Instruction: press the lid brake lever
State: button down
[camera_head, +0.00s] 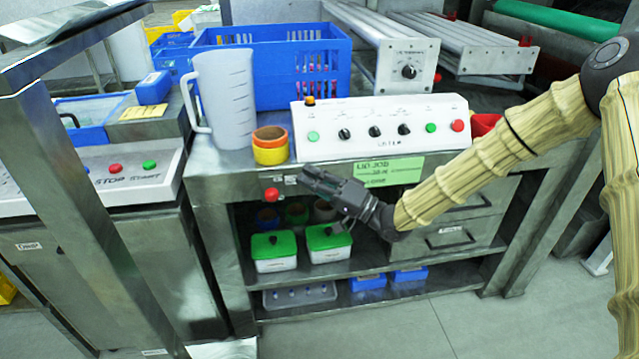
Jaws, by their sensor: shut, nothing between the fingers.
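My gripper (309,178) is shut and empty, in front of the workbench's front edge, pointing left. A red round knob (272,194) sits on the bench's front edge, a little to the left of my fingertips and apart from them in the picture. A small pale label (291,180) is between them. I cannot tell for certain whether the red knob is the lid brake lever; no other clear lever shows. A green sign (394,171) headed "LID JOB" hangs on the bench front to the right of my gripper.
On the bench stand a white control panel (380,115), a clear jug (224,95), yellow and orange rings (270,148) and a blue crate (270,75). Green-lidded tubs (272,250) are on the shelf below. A metal post (85,170) crosses the left side.

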aim_at(272, 193)
jog(key=x, duration=0.5)
jog(key=shift+a+f, duration=0.1)
jog(key=shift+a, duration=0.1)
jog(key=s, duration=0.1)
jog(key=s+f, duration=0.1)
jog(key=s, duration=0.1)
jog(key=shift+s+a+f, duration=0.15)
jog(key=shift+f, duration=0.15)
